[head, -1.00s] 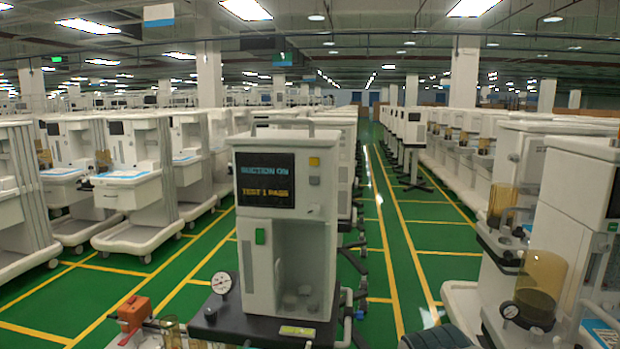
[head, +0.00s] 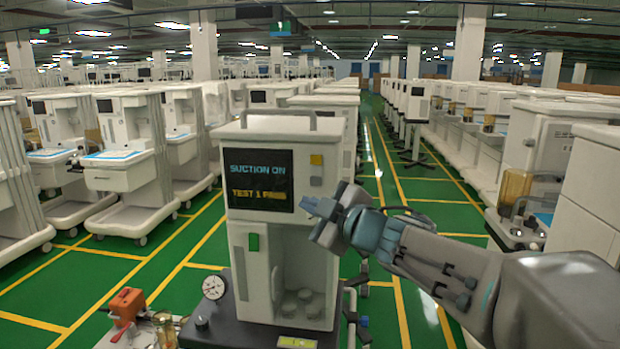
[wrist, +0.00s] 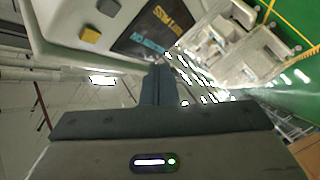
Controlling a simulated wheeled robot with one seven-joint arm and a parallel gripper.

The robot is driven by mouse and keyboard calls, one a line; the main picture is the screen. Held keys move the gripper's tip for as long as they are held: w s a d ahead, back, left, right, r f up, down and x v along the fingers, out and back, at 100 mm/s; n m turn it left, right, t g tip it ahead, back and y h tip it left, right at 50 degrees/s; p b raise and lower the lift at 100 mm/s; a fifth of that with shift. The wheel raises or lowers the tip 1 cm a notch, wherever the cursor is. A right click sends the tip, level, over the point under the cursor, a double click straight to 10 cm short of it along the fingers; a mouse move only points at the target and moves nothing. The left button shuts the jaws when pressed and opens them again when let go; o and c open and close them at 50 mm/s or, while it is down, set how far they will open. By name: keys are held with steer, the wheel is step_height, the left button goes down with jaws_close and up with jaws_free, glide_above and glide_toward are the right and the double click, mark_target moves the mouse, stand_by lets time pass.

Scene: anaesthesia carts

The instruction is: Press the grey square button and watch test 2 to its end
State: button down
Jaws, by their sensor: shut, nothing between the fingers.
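The white suction unit (head: 275,140) stands upright in the middle of the head view. Its dark screen (head: 262,180) reads "SUCTION ON" and "TEST 1 PASS". The grey square button (head: 316,181) is right of the screen, below a yellow square button (head: 316,160). In the wrist view, the grey button (wrist: 108,7) is at the top edge, near the yellow button (wrist: 89,35) and the tilted screen (wrist: 150,32). My gripper (head: 309,205) is shut and empty, just below the grey button in the head view. It also shows in the wrist view (wrist: 158,72). I cannot see contact with the unit.
A round gauge (head: 214,286) and an orange device (head: 127,305) are at the lower left of the unit. A green switch (head: 253,242) is on its front. Rows of white carts stand on both sides, with a green aisle (head: 395,170) behind.

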mark_target(316, 181)
steer(key=shift+w, duration=0.1)
steer(key=shift+w+d+p, duration=0.2)
steer(key=shift+w+d, duration=0.1)
steer(key=shift+w, duration=1.1)
steer(key=shift+w+d+p, duration=0.15)
steer(key=shift+w+d, duration=0.1)
steer(key=shift+w, duration=1.15)
steer(key=shift+w+d+p, duration=0.2)
steer(key=shift+w+d, duration=0.1)
steer(key=shift+w, duration=1.1)
steer(key=shift+w+d, duration=0.1)
steer(key=shift+w, duration=0.3)
steer(key=shift+w+p, duration=0.4)
steer(key=shift+w, duration=0.05)
steer(key=shift+s, duration=0.85)
